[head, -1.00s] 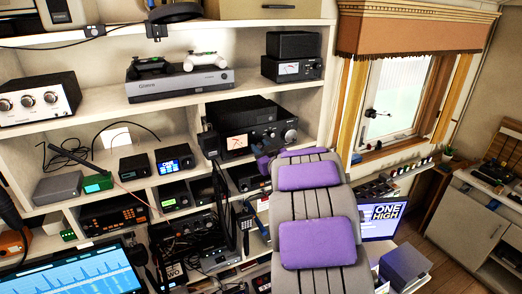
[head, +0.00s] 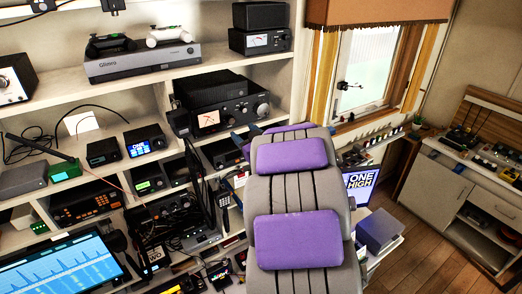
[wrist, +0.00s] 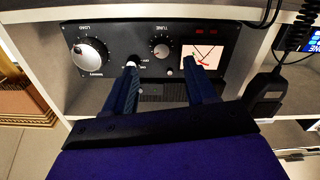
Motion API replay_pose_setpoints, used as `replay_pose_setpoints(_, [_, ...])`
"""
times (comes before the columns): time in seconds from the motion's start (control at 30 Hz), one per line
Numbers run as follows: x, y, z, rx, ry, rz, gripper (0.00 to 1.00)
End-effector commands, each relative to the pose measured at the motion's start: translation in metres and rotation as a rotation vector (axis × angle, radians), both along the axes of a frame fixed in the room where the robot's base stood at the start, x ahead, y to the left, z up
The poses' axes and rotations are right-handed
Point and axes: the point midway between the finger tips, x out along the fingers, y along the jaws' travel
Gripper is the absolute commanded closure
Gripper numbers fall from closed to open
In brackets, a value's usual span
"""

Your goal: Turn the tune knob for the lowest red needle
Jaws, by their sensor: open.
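The black tuner (head: 235,104) stands on the middle shelf in the head view, with a lit meter (head: 208,118) on its face. In the wrist view its front shows the small tune knob (wrist: 161,51) near the middle, a large silver load knob (wrist: 90,54) at left and the meter (wrist: 202,54) at right. The meter has dark and red marks crossing on a pale face; the exact needle positions are too small to read. My gripper (wrist: 160,66) is open and empty. Its dark blue fingers reach toward the panel, one below each side of the tune knob, apart from it.
A small switch (wrist: 133,64) sits by the left fingertip in the wrist view. A hand microphone (wrist: 264,95) with a coiled cord hangs at right. A game console (head: 143,60) and small radios crowd the shelves. Open wooden floor (head: 425,235) lies at the right.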

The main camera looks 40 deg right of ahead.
Motion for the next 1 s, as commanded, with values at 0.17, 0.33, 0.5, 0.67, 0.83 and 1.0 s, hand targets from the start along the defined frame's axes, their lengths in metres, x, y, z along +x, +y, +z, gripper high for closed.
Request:
replay_pose_setpoints(0.17, [-0.038, 0.007, -0.001, -0.001, 0.003, -0.004, 0.44])
replay_pose_setpoints(0.33, [-0.074, 0.015, -0.001, -0.001, 0.001, -0.005, 0.44])
replay_pose_setpoints(0.5, [-0.085, 0.018, -0.003, 0.001, -0.005, -0.003, 0.44])
replay_pose_setpoints(0.67, [-0.093, 0.020, -0.003, 0.001, -0.001, -0.002, 0.44])
replay_pose_setpoints(0.83, [-0.096, 0.021, -0.002, 0.002, 0.003, -0.001, 0.44])
replay_pose_setpoints(1.0, [-0.096, 0.022, -0.001, 0.002, 0.003, 0.000, 0.44])
